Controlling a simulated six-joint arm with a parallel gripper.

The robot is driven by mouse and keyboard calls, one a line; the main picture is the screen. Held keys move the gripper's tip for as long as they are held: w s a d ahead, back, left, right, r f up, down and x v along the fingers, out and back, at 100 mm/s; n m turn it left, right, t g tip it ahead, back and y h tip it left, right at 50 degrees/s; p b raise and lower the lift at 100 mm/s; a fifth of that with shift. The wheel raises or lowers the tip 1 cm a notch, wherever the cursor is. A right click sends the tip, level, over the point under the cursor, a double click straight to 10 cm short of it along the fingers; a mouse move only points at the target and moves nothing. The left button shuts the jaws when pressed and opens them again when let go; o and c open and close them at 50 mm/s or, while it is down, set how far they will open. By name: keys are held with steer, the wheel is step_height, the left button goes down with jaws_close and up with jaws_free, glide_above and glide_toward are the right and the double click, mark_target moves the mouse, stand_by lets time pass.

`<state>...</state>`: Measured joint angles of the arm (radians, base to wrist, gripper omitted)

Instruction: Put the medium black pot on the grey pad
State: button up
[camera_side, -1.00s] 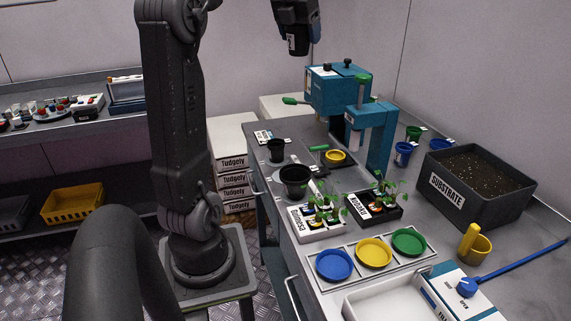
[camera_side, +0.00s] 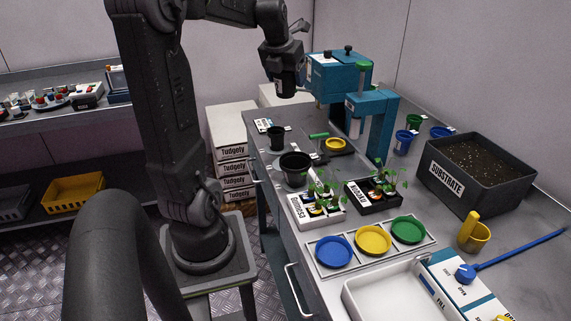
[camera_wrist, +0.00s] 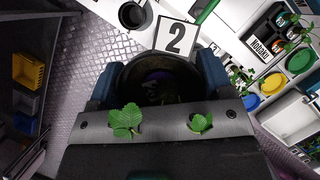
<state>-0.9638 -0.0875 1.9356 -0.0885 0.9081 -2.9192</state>
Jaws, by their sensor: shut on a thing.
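My gripper (camera_side: 287,75) is above the far end of the bench in the side view. The held pot is well clear of the bench. A smaller black pot (camera_side: 277,139) and a wider black pot (camera_side: 295,167) stand on the bench below; one black pot (camera_wrist: 132,15) shows at the top of the wrist view. Greyish flat patches show around the wider pot; I cannot tell which is the grey pad.
A blue-green machine (camera_side: 340,80) stands close right of my gripper. Plant trays (camera_side: 317,209), coloured dishes (camera_side: 333,251) and a substrate box (camera_side: 485,172) occupy the bench nearer the camera. Two green leaves (camera_wrist: 125,120) show at the grey gripper bar in the wrist view.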

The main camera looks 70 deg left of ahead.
step_height(320, 180, down, 22)
steer(key=shift+r, duration=0.1)
stand_by(0.3)
steer(key=o, duration=0.9)
